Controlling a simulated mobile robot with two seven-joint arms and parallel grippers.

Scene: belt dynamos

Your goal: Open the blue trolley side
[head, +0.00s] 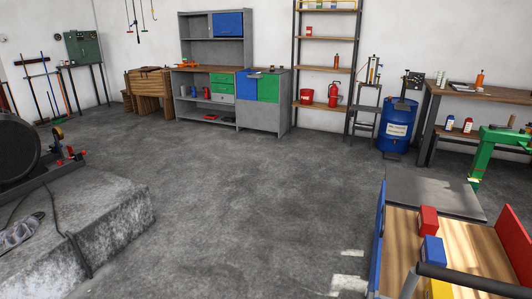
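A trolley stands at the bottom right of the head view, cut off by the frame edges. Its blue side (378,237) is the narrow panel along the left edge, and it looks upright. The wooden trolley bed (470,241) carries a red block (428,220), a blue block (433,250) and a yellow block (438,290). A red side (514,243) stands along the right edge. A grey panel (435,192) is at the far end. A dark handle bar (470,278) crosses the near end. Neither of my grippers is in view.
The grey floor (250,200) left of the trolley is open. A concrete block (90,225) with a dark machine (15,150) and cable is at the left. A blue barrel (398,130), a workbench (485,95) and a green stand (487,155) are beyond the trolley.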

